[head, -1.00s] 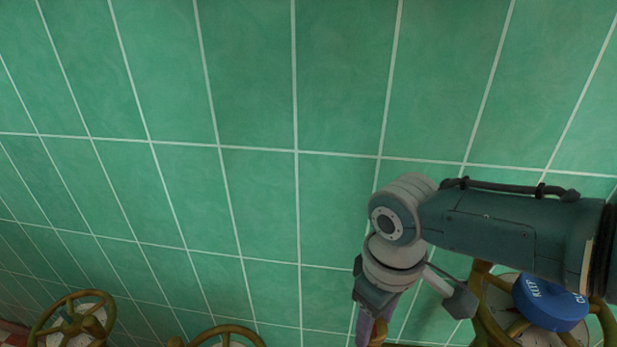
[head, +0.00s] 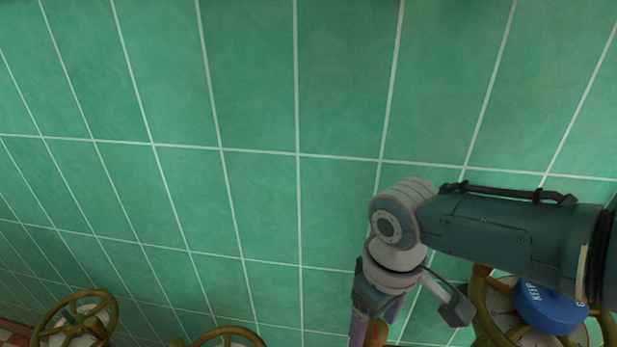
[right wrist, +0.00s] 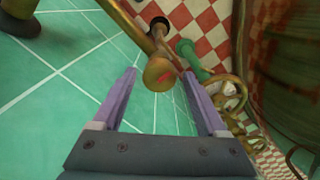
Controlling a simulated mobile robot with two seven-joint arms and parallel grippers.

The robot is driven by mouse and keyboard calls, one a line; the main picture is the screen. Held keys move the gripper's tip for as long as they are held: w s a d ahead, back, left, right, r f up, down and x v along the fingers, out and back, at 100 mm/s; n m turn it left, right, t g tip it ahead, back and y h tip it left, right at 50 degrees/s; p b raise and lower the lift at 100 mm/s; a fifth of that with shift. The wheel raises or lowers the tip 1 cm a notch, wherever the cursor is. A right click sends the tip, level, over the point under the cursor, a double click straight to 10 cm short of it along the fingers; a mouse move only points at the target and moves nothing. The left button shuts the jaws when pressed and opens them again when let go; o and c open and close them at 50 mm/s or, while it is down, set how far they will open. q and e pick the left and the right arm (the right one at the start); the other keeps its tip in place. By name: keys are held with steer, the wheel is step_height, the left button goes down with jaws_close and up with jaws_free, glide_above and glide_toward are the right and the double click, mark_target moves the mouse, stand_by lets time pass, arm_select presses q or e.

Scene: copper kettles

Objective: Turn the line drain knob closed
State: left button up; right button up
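A brass fitting with a rounded end and a red mark (right wrist: 158,74) shows in the right wrist view, at the end of a brass pipe. I cannot tell for sure that it is the line drain knob. My right gripper (right wrist: 158,72) has purple fingers spread apart. The rounded end lies between or just beyond the fingertips, with a gap on each side. In the head view my right gripper (head: 360,326) points down at the lower right, and a small orange-brown part (head: 376,332) shows beside it. My left gripper is out of view.
Brass handwheels stand along the bottom, at the left (head: 75,322), the middle (head: 226,335) and the right (head: 490,318). A blue cap with lettering (head: 550,306) sits at the right wheel. A green pipe fitting (right wrist: 190,52) is close by in the wrist view. The green tiled wall (head: 250,100) is bare above.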

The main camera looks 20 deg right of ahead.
mark_target(373, 332)
steer(key=shift+o, duration=0.2)
step_height(373, 332, up, 10)
steer(key=p, duration=0.5)
steer(key=s+a+r+n+t+y+p, duration=0.1)
steer(key=s+a+r, duration=0.2)
steer(key=s+a, duration=0.4)
steer(key=s+d+r+m+t+p, duration=0.2)
steer(key=s+d+r, duration=0.3)
steer(key=s+r, duration=0.35)
step_height(373, 332, up, 39)
steer(key=p, duration=3.7)
steer(key=shift+w+t+h+p, duration=0.3)
steer(key=shift+w+h+p, duration=0.05)
steer(key=shift+h, duration=0.05)
steer(key=shift+f, duration=0.1)
